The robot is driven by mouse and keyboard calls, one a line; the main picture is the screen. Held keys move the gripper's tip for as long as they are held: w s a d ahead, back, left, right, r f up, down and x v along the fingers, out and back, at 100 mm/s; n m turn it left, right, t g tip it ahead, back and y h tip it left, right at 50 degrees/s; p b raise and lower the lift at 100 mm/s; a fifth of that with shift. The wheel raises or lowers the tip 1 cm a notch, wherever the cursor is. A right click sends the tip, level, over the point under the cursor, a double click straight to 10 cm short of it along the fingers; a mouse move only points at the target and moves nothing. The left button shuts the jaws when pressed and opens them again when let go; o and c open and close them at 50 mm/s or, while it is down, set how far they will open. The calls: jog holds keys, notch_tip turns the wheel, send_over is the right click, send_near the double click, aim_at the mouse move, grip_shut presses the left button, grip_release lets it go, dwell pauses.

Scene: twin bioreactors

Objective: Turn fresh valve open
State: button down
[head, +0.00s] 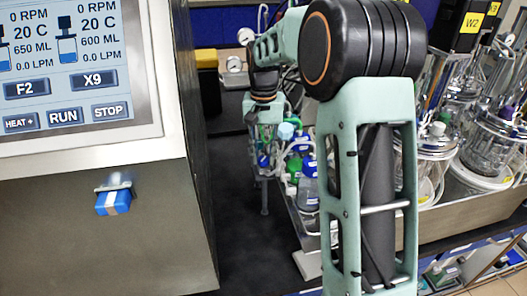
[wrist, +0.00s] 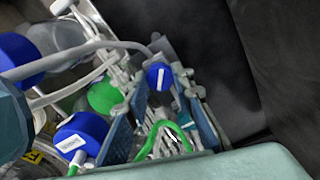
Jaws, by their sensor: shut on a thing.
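A small round blue valve knob with a white line (wrist: 158,76) is between the fingertips of my gripper (wrist: 163,92) in the wrist view. The fingers are shut on its sides. The white line runs nearly upright in the picture. A green loop of tubing (wrist: 166,137) shows between the fingers, nearer the camera. In the head view my gripper (head: 267,160) points down beside the bottles, and the knob cannot be made out clearly there. I cannot read any label naming the valve.
Blue-capped bottles (wrist: 80,135) and a green cap (wrist: 104,97) crowd the left of the gripper, with grey tubes above. Another blue valve (head: 113,203) sits on the control cabinet (head: 100,250). Glass vessels (head: 485,150) stand at right. The dark bench (head: 235,230) is clear beside the cabinet.

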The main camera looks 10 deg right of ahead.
aim_at(264, 159)
jog(key=n+p, duration=0.1)
jog(key=n, duration=0.3)
jog(key=shift+r, duration=0.1)
jog(key=shift+n+p, duration=0.35)
jog(key=shift+n, duration=1.45)
jog(key=c, duration=1.7)
grip_release()
jog(key=shift+o, duration=0.2)
notch_tip(264, 159, up, 12)
